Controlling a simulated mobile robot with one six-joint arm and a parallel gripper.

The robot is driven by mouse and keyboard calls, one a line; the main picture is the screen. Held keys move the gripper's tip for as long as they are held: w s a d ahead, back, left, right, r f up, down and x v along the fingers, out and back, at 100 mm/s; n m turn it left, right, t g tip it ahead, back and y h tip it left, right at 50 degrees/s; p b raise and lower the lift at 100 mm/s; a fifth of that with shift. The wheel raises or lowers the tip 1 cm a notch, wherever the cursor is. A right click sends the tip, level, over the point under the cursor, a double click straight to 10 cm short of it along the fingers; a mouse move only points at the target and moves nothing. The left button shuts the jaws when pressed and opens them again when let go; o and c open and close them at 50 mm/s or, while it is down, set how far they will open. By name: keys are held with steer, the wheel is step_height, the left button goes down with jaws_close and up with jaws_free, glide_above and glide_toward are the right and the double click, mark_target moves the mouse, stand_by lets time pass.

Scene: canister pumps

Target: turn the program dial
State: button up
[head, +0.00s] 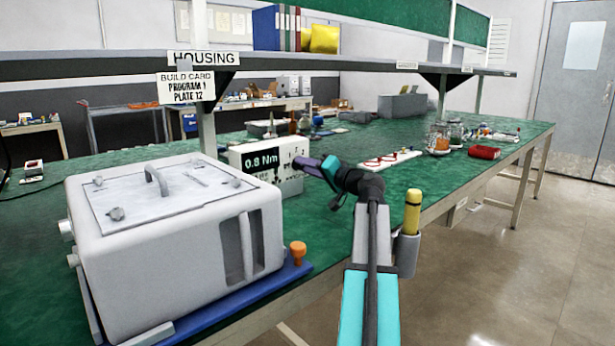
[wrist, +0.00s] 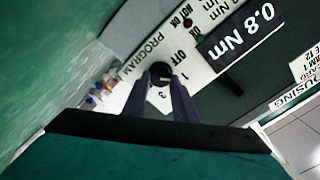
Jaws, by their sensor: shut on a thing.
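The controller box (head: 292,186) stands on the green bench behind the housing, its display reading 0.8 Nm. In the wrist view its white face (wrist: 212,18) carries the words PROGRAM, OFF, OK and NOT OK, with 1 and 3 legible around the dial. The dark round program dial (wrist: 160,69) sits between my two fingertips. My gripper (wrist: 161,80) is shut on it; in the head view my gripper (head: 301,162) reaches the box face from the right and hides the dial. I cannot tell which mark the dial points to. The build card (head: 186,88) reads PROGRAM 1, PLATE 12.
A large pale housing (head: 180,240) on a blue base fills the front left. An orange knob (head: 298,253) stands at the base's right corner. A white strip with red rings (head: 390,159) lies right of the box.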

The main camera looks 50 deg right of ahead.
steer(key=n+b, duration=0.8)
steer(key=n, duration=0.2)
steer(key=shift+a+b, duration=0.15)
steer(key=shift+b, duration=0.2)
steer(key=shift+n, duration=0.3)
steer(key=o, duration=1)
steer(key=shift+o, duration=0.2)
steer(key=shift+r, duration=0.1)
steer(key=shift+s, duration=0.1)
steer(key=s+a+p, duration=0.1)
steer(key=s+p, duration=0.3)
steer(key=s, duration=0.9)
steer(key=shift+s+p, duration=0.3)
steer(key=shift+p, duration=0.05)
